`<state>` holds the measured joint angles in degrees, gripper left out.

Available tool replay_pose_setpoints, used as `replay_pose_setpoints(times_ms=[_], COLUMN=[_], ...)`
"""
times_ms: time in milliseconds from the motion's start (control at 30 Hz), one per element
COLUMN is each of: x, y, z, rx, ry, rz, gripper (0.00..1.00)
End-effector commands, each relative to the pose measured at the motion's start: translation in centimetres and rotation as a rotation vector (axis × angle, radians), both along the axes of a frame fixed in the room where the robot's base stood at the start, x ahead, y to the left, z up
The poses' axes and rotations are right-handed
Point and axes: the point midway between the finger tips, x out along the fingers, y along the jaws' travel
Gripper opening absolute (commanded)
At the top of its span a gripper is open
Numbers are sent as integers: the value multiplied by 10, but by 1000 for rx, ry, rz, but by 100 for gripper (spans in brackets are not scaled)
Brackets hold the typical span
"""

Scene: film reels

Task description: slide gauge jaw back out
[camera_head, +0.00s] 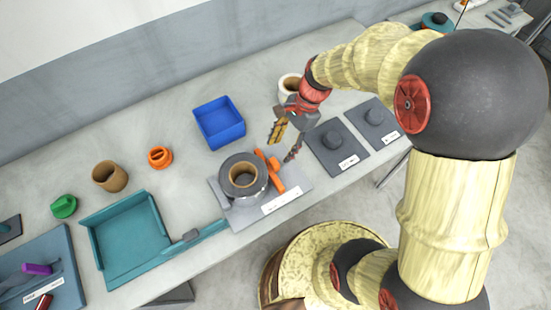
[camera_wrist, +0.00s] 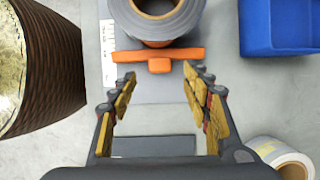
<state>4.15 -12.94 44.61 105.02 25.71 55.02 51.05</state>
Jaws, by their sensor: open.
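The orange gauge jaw (camera_head: 268,170) is on a grey labelled plate (camera_head: 222,205) beside a grey reel with a tan core (camera_head: 243,178). In the wrist view the jaw (camera_wrist: 158,54) is a crossbar with a short block on its near side. The bar lies close against the reel (camera_wrist: 160,18); I cannot tell whether they touch. My gripper (camera_head: 284,144) is open and empty, to the right of the jaw. In the wrist view its fingertips (camera_wrist: 159,76) are spread to either side of the block, just short of the bar.
A blue bin (camera_head: 219,122) stands behind the plate, and a white roll (camera_head: 290,84) stands behind my gripper. Two dark plates with round knobs (camera_head: 338,148) lie to the right. A teal tray (camera_head: 127,240) is to the left. The table's front edge is near.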

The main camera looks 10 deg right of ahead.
Motion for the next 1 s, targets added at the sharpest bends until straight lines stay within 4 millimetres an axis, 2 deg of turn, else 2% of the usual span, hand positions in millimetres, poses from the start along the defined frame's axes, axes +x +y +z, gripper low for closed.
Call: replay_pose_setpoints(times_ms=[200,400,800,1000], x=[-5,-8,-8,-8], y=[13,21,24,23], z=[-35,-55,-61,-60], rx=[-1,-1,-1,-1], ry=[2,-1,-1,-1], rz=[4,4,4,4], gripper=[48,48,48,37])
